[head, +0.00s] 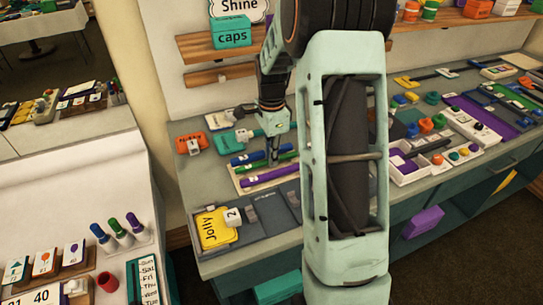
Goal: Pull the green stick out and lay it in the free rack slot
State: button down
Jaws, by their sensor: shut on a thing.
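A pale tray-like rack (241,184) stands on the grey counter left of my arm. The green stick (256,170) lies in it, between a blue stick (246,159) behind and a purple stick (262,179) in front. My gripper (274,158) points down over the middle of the rack, with its fingertips at the green stick. It looks shut on that stick. The fingertips and part of the stick are small and partly hidden, and I cannot tell whether the stick is fully seated. My arm hides the right end of the rack.
A yellow "Jolly" item (213,229) lies near the counter's front edge. A teal item (231,143) and an orange item (194,143) lie behind the rack. Upright coloured pens (116,227) stand on the left table.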

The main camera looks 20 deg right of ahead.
jog(key=shift+f+b, duration=0.3)
jog(key=shift+f, duration=0.1)
dwell(0.9)
jog(key=c, duration=1.9)
grip_release()
jog(key=c, duration=0.3)
jog(key=shift+c, duration=0.2)
jog(key=shift+r+p, duration=2.85)
jog(key=shift+r, duration=1.2)
